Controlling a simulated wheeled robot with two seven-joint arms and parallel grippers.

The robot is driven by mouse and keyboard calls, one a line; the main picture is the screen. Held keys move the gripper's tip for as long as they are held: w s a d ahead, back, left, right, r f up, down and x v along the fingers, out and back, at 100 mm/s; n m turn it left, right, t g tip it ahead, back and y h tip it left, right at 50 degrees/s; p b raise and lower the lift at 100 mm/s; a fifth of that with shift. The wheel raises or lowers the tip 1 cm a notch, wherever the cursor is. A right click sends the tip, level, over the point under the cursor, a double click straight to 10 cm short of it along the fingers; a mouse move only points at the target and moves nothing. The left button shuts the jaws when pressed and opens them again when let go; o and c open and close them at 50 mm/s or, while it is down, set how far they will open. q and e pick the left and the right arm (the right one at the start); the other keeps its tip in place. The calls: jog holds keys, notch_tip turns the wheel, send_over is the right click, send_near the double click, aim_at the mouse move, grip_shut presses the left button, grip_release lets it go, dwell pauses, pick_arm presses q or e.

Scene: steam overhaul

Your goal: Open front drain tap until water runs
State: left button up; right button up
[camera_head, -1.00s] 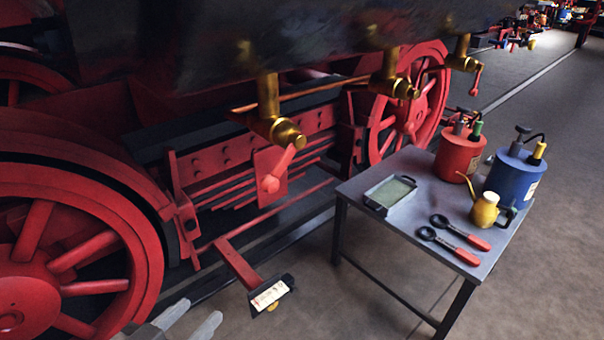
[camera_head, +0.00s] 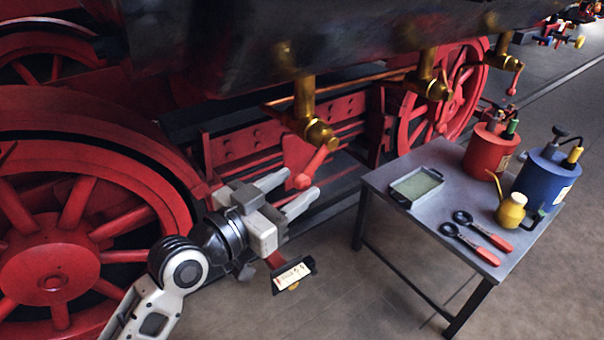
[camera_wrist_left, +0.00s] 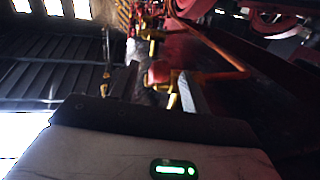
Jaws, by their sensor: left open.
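The nearest brass drain tap (camera_head: 312,125) hangs under the dark cylinder, with its red lever (camera_head: 317,163) slanting down and left to a red knob (camera_head: 302,181). My left gripper (camera_head: 300,190) is open, its two grey fingers pointing right with their tips near the knob. In the left wrist view the red knob (camera_wrist_left: 160,74) shows between the open fingers (camera_wrist_left: 158,88); contact cannot be told. Two similar taps, a middle one (camera_head: 430,87) and a far one (camera_head: 500,57), hang farther along. No running water shows. My right gripper is not in view.
A grey table (camera_head: 395,225) at right bears a tray (camera_head: 402,199), a red can (camera_head: 490,150), a blue can (camera_head: 541,178), a yellow oiler (camera_head: 511,210) and two red-handled tools. A red wheel (camera_head: 60,265) stands left.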

aim_at(315, 163)
pick_arm(q)
jog(key=shift+x, duration=1.4)
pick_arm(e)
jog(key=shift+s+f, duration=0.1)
